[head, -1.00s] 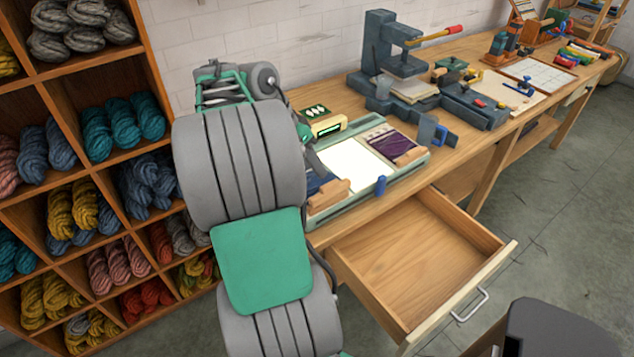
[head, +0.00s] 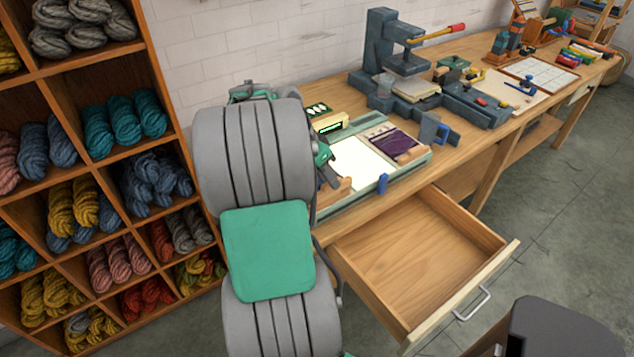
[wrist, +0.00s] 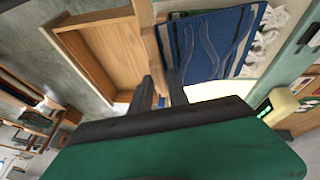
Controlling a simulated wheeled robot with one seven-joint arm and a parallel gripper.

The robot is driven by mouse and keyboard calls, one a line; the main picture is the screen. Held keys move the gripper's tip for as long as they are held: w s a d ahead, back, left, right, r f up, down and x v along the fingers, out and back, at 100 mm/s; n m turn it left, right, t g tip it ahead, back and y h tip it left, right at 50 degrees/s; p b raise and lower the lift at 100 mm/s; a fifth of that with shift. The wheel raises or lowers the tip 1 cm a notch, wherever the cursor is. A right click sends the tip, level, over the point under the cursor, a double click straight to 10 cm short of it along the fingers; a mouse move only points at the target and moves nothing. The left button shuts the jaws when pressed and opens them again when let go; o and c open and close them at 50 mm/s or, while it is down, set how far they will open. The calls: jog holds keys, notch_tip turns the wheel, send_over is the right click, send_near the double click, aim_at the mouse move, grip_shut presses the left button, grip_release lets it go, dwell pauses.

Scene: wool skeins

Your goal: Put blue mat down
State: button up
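The blue mat (wrist: 205,45), dark blue with pale wavy lines, shows in the wrist view just beyond my fingertips. In the head view my arm hides it. A wooden block (head: 334,191) shows beside the arm at the left end of the pale green tray (head: 424,158). My gripper (wrist: 160,82) has its two dark fingers apart, with a wooden strip in line with the gap. Whether the fingers touch the wood or the mat is hard to tell. In the head view my gripper (head: 327,172) is partly hidden, low over the tray's left end.
A white sheet (head: 362,163) and a purple mat (head: 397,142) lie on the tray. An open, empty drawer (head: 420,262) juts from the bench below. A press (head: 381,60) stands further right. A yarn shelf (head: 100,160) is at left.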

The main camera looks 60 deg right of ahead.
grip_shut()
dwell(0.9)
